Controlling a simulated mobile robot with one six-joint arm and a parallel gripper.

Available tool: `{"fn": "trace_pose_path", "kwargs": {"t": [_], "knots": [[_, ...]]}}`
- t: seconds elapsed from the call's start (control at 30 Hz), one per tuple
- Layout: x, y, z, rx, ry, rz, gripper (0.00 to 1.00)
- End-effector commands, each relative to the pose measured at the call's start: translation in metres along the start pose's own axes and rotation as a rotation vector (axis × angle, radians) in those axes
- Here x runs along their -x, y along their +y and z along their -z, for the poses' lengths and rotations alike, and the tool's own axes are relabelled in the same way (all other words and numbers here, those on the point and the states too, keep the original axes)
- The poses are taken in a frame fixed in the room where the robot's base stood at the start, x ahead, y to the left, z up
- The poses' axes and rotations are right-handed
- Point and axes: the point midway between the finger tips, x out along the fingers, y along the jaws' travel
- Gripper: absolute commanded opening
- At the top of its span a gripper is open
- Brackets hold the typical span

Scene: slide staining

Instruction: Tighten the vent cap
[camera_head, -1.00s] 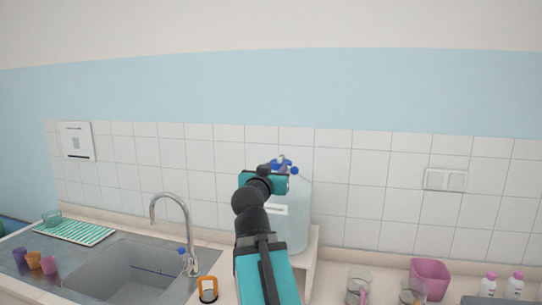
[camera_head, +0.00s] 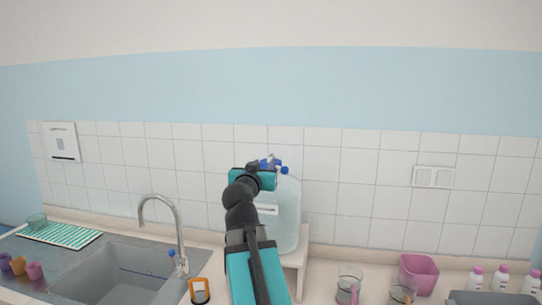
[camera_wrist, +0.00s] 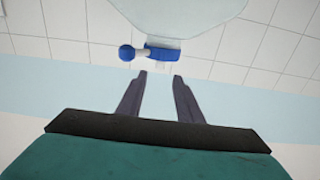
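A large pale translucent carboy (camera_head: 286,215) stands upright behind my arm. Blue fittings (camera_head: 270,164) sit at its top, partly hidden by my gripper. In the wrist view, the carboy top hangs from the upper edge, with a blue cap (camera_wrist: 162,54) and a smaller round blue knob (camera_wrist: 127,52) on a pale stem beside it. I cannot tell for certain which is the vent cap. My gripper (camera_wrist: 160,75) is open and empty. Its two dark fingertips are just short of the blue cap, apart from it in the picture.
The carboy stands on a pale raised stand (camera_head: 301,252). To the left are a tap (camera_head: 178,235), a sink (camera_head: 115,270) and an orange-framed item (camera_head: 200,291). To the right are glass jugs (camera_head: 348,284), a pink bin (camera_head: 419,274) and white bottles (camera_head: 500,278). The wall is behind.

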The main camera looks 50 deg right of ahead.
Motion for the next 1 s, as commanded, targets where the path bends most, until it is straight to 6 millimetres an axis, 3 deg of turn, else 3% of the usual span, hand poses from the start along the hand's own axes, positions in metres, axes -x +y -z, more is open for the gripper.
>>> {"fn": "trace_pose_path", "kwargs": {"t": [0.7,1.0], "knots": [[-0.091,0.001,0.003,0.0,-0.002,-0.003,0.33],[-0.112,0.002,0.001,0.0,0.0,-0.003,0.33]]}}
